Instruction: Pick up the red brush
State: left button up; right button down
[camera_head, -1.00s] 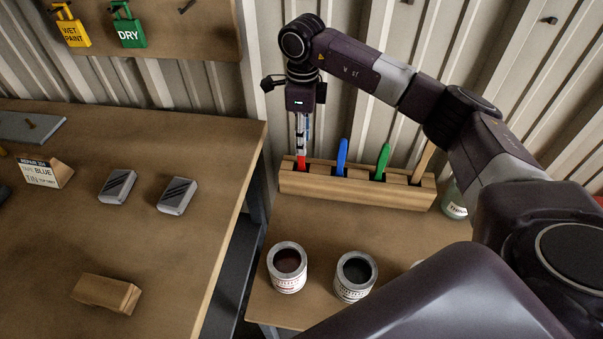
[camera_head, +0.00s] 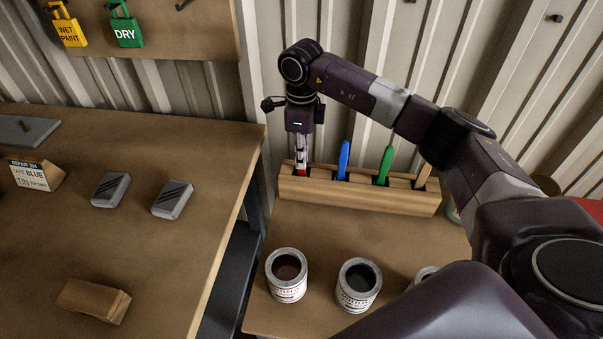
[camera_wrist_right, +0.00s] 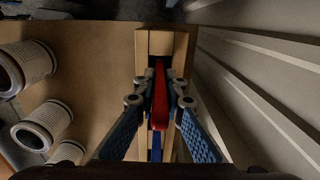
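The red brush (camera_wrist_right: 160,98) stands in the wooden rack, its handle pointing up toward the right wrist camera. In the head view little of its red shows (camera_head: 301,170), low between the fingers. My right gripper (camera_head: 301,168) points straight down over the left end of the rack (camera_head: 360,196). In the wrist view its fingers (camera_wrist_right: 160,80) stand on either side of the red handle, with narrow gaps beside it, so it looks open. Contact at the fingertips is hard to make out. My left gripper is not in view.
A blue brush (camera_head: 343,160) and a green brush (camera_head: 384,165) stand to the right in the rack, beside a wooden handle (camera_head: 424,175). Paint cans (camera_head: 287,278) (camera_head: 357,287) stand in front. A corrugated wall (camera_head: 375,40) rises close behind.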

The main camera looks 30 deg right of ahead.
jog(key=shift+r, duration=0.1)
dwell(0.3)
notch_tip(320, 180, up, 20)
jog(key=p, duration=1.3)
